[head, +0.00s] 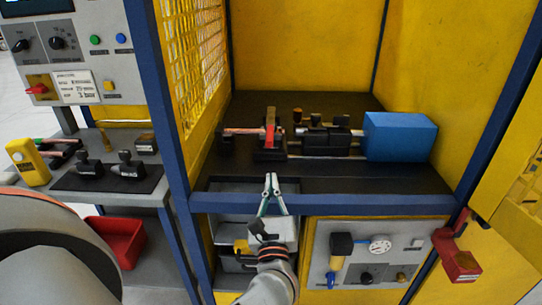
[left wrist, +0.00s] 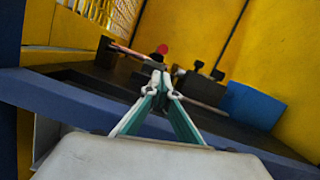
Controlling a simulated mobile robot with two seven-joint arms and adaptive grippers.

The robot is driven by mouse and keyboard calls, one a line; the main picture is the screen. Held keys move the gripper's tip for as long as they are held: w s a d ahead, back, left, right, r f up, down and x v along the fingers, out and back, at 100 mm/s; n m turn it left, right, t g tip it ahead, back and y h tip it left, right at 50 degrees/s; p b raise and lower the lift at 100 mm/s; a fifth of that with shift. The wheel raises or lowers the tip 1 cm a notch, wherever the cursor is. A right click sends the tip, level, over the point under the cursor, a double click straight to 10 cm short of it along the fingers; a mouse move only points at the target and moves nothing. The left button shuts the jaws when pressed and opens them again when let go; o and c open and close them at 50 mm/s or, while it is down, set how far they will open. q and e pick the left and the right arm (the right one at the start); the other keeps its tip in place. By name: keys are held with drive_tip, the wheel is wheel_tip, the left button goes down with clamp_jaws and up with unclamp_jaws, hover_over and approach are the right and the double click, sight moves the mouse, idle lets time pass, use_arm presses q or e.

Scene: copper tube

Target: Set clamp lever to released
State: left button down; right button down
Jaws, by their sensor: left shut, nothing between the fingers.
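The clamp lever (head: 270,127) is red and stands upright on a dark clamp block (head: 269,153) at the left of the bench inside the yellow enclosure. A copper tube (head: 243,131) runs into the clamp from the left. In the left wrist view, the lever's red end (left wrist: 162,49) shows just beyond my fingertips, with the tube (left wrist: 128,50) to its left. My left gripper (head: 271,180) is shut and empty, in front of and below the lever, near the bench's front edge. Its fingertips also show in the left wrist view (left wrist: 158,78). My right gripper is not in view.
A blue block (head: 400,136) and black fixtures (head: 327,139) stand right of the clamp. A blue frame beam (head: 340,204) crosses the front, above a gauge panel (head: 365,255). A blue post (head: 168,110) stands left.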

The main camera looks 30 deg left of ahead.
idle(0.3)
use_arm(q)
drive_tip(key=p+x, duration=0.2)
drive_tip(key=x, duration=0.8)
drive_tip(key=shift+a, duration=0.1)
